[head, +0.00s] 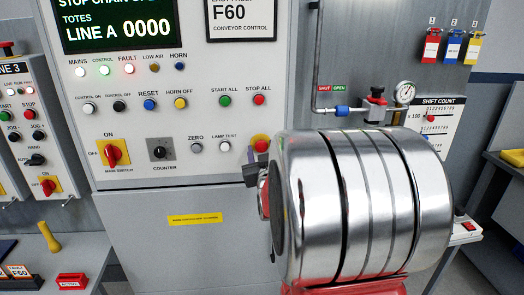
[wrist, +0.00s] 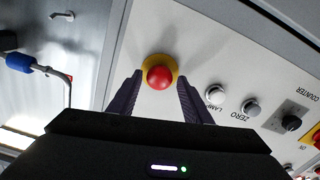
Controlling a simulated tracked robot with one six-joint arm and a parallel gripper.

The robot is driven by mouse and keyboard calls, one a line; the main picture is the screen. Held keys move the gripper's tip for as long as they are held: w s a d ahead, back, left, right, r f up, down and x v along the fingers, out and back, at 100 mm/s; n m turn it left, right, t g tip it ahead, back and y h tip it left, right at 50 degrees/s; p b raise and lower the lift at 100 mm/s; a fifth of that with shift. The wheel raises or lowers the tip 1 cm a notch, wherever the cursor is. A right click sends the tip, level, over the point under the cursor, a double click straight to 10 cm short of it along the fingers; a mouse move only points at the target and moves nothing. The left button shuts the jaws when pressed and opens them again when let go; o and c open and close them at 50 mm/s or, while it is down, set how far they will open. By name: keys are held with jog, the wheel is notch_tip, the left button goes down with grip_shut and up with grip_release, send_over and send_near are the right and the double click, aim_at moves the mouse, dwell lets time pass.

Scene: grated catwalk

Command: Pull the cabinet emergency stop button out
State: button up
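The emergency stop button (head: 261,142) is a red mushroom head on a yellow round base, at the lower right of the grey cabinet's control panel. It also shows in the wrist view (wrist: 159,77), near the middle. My gripper (wrist: 158,86) is open, with one dark finger on each side of the button's lower part in that view. I cannot tell whether the fingers touch it. In the head view, my gripper (head: 254,160) shows only in part at the button, and my silver arm hides the rest. Whether the button is in or out is not clear.
A white lamp-test button (wrist: 215,94) and a grey zero button (wrist: 250,108) sit beside the stop button. A red-and-yellow main switch (head: 113,153) is further left. A pipe with a blue fitting (head: 342,111) and a gauge (head: 404,92) is on the wall to the right.

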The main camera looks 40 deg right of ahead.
jog(key=c, duration=0.9)
jog(key=shift+o, duration=0.2)
jog(key=shift+s+a, duration=0.2)
jog(key=shift+a, duration=0.15)
jog(key=shift+s+a, duration=0.2)
jog(key=shift+s, duration=0.2)
jog(key=o, duration=1)
jog(key=shift+s+d, duration=0.1)
jog(key=shift+o, duration=0.2)
